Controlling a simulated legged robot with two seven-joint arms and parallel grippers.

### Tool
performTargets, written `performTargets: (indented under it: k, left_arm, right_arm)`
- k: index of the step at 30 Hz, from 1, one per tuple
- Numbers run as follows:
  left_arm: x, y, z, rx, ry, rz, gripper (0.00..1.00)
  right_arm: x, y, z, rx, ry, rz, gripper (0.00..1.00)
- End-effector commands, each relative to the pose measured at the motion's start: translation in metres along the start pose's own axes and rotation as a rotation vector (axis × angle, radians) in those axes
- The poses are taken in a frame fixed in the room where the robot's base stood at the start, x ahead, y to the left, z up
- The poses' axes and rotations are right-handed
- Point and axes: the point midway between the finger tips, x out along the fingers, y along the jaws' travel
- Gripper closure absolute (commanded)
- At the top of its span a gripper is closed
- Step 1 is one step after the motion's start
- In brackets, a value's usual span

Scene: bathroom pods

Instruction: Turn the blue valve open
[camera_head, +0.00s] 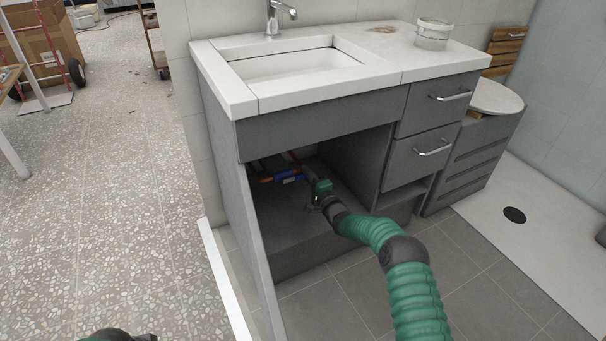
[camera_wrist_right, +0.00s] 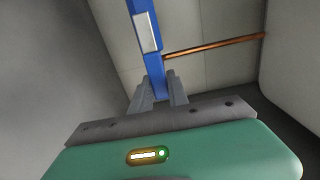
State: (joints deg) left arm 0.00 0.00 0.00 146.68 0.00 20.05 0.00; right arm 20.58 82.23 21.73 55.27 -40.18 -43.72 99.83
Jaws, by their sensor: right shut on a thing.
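The blue valve (camera_head: 289,179) is inside the open bay of the grey cabinet under the sink, on the pipework near the back. My right arm reaches into the bay from the lower right. My right gripper (camera_head: 304,177) is at the valve's right end. In the right wrist view, the blue valve handle (camera_wrist_right: 144,32) is a long flat bar with a pale label. The right gripper's two grey fingers (camera_wrist_right: 157,88) are closed around the bar's lower end. Only a bit of my left arm shows at the bottom left edge.
The grey cabinet's left side panel (camera_head: 232,190) and drawers (camera_head: 425,140) flank the bay. The white sink top (camera_head: 285,95) is above it. A copper pipe (camera_wrist_right: 215,46) runs right from behind the handle. The speckled floor at left is clear nearby.

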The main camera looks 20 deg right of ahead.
Motion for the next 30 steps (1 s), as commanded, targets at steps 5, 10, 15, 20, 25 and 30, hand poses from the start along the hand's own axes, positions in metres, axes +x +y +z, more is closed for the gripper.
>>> performTargets:
  k: [5,10,15,20,25,30]
  left_arm:
    - [0.000,0.000,0.000,0.000,0.000,0.000,0.68]
    - [0.000,0.000,0.000,0.000,0.000,0.000,0.68]
    - [0.000,0.000,0.000,0.000,0.000,0.000,0.68]
    - [-0.002,0.000,-0.001,0.000,0.000,0.000,0.68]
    - [-0.023,0.000,-0.005,0.000,0.000,0.000,0.68]
    - [-0.054,0.000,-0.013,0.000,0.000,0.000,0.68]
  right_arm:
    - [0.000,0.005,0.009,0.005,-0.013,0.008,1.00]
    - [0.000,0.005,0.006,0.004,-0.009,0.007,0.59]
    - [0.000,0.004,0.003,0.003,-0.005,0.005,0.58]
    - [-0.002,0.002,0.002,0.003,-0.004,0.004,0.58]
    - [-0.023,-0.005,0.001,0.005,-0.004,0.007,0.58]
    - [-0.071,-0.008,0.002,0.007,-0.002,0.009,0.58]
